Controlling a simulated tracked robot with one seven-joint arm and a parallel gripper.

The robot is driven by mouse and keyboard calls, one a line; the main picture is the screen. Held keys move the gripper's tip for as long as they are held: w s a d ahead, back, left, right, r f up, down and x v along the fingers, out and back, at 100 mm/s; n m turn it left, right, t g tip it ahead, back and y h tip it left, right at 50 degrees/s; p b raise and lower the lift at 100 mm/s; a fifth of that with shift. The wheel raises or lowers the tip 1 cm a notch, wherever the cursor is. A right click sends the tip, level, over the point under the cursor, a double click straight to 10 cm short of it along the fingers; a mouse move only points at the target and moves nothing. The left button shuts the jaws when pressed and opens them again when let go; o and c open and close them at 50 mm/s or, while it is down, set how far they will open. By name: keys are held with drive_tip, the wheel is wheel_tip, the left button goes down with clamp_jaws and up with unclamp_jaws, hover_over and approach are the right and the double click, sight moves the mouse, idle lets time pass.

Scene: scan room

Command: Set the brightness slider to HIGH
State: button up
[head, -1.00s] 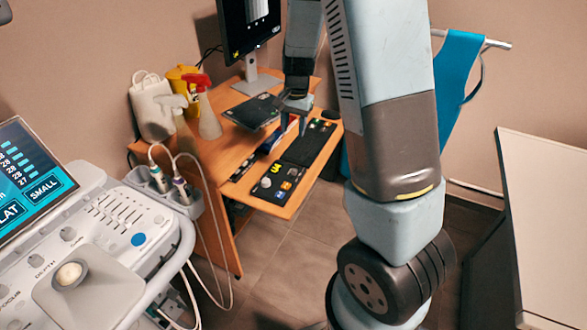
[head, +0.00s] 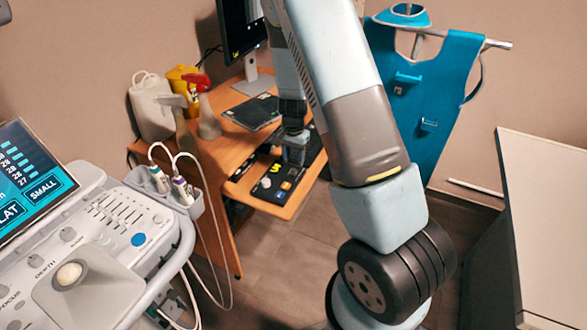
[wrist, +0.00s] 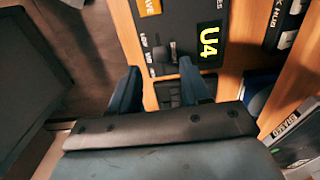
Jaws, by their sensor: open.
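A dark control panel (wrist: 205,25) with a lit yellow-green display (wrist: 209,40) fills the upper part of the wrist view. A small dark upright knob (wrist: 173,52) stands on it between the display and a column of small white labels (wrist: 149,57), which are too small to read surely. It looks like the slider; its setting I cannot tell. My gripper (wrist: 160,68) is open, its two blue fingers apart at the panel's near edge, with the knob just beyond the fingertips, nearer the right one. In the head view my gripper (head: 295,158) hangs over the panel (head: 277,186) on the desk.
The wooden desk (head: 245,190) also bears a monitor (head: 240,28), a dark flat device (head: 252,112) and spray bottles (head: 207,122). An ultrasound console (head: 130,225) stands at the left. A blue apron (head: 425,95) hangs at the right.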

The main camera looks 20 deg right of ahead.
sight(294, 170)
drive_tip(key=shift+f, duration=2.7)
drive_tip(key=shift+c, duration=0.5)
clamp_jaws()
